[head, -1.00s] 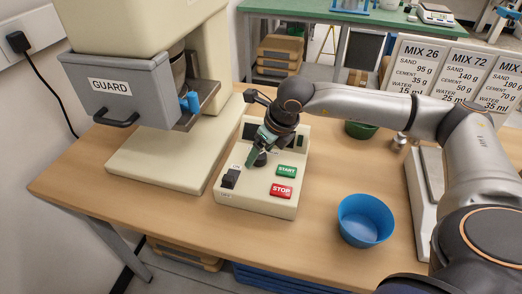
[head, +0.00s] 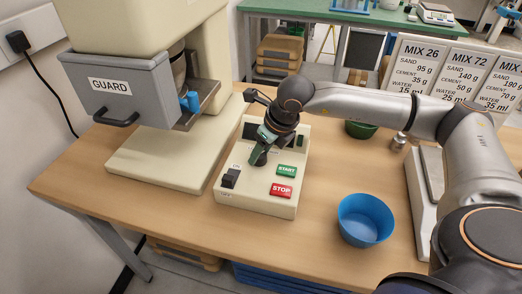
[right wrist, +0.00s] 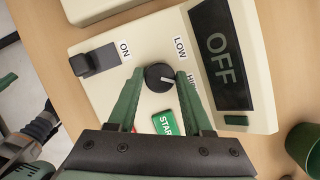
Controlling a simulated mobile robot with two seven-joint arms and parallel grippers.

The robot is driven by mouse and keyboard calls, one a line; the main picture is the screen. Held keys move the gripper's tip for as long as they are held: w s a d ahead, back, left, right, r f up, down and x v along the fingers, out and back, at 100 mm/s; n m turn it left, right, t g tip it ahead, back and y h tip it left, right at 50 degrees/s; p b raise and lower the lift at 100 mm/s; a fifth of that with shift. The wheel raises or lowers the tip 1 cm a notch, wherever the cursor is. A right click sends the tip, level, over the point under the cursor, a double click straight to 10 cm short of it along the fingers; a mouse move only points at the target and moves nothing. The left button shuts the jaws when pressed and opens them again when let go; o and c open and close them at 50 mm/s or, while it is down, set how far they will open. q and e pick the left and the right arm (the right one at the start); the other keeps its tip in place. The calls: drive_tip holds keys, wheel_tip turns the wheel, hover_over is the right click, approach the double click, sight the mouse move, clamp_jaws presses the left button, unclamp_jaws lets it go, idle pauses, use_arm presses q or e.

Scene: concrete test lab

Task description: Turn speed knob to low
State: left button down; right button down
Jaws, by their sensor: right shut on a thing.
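The speed knob (right wrist: 157,78) is black and round with a white pointer line, on the cream control box (head: 230,203). In the right wrist view its pointer faces right, toward the partly covered HIGH label (right wrist: 192,84). The LOW label (right wrist: 180,47) is clear. My right gripper (head: 258,159) comes down onto the box from above, its green fingers shut on the knob from both sides. In the head view the gripper mostly hides the knob.
The box has a black switch (head: 230,178), a green START button (head: 286,170), a red STOP button (head: 281,190) and a display (right wrist: 222,55) reading OFF. A machine with a grey guard (head: 120,92) stands left. A blue bowl (head: 365,220) sits right on the wooden bench (head: 318,190).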

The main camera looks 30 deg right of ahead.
drive_tip(key=shift+n, duration=0.3)
drive_tip(key=shift+d+f+n+y+b, duration=0.1)
drive_tip(key=shift+n+y+b, duration=0.4)
drive_tip(key=shift+n+b, duration=0.3)
drive_tip(key=n+g+y, duration=0.1)
drive_tip(key=n, duration=0.2)
drive_tip(key=shift+w+n+b, duration=0.15)
drive_tip(key=shift+n+b, duration=0.15)
drive_tip(key=shift+b, duration=0.1)
drive_tip(key=n+g, duration=0.1)
drive_tip(key=n, duration=0.1)
drive_tip(key=n+y, duration=0.1)
drive_tip(key=n, duration=0.2)
drive_tip(key=shift+w+d+g+b, duration=0.1)
drive_tip(key=shift+g+b, duration=0.2)
drive_tip(key=shift+g, duration=0.1)
drive_tip(key=shift+n+g, duration=0.5)
drive_tip(key=shift+n, duration=0.9)
drive_tip(key=shift+c, duration=1.6)
unclamp_jaws()
drive_tip(key=shift+r, duration=0.2)
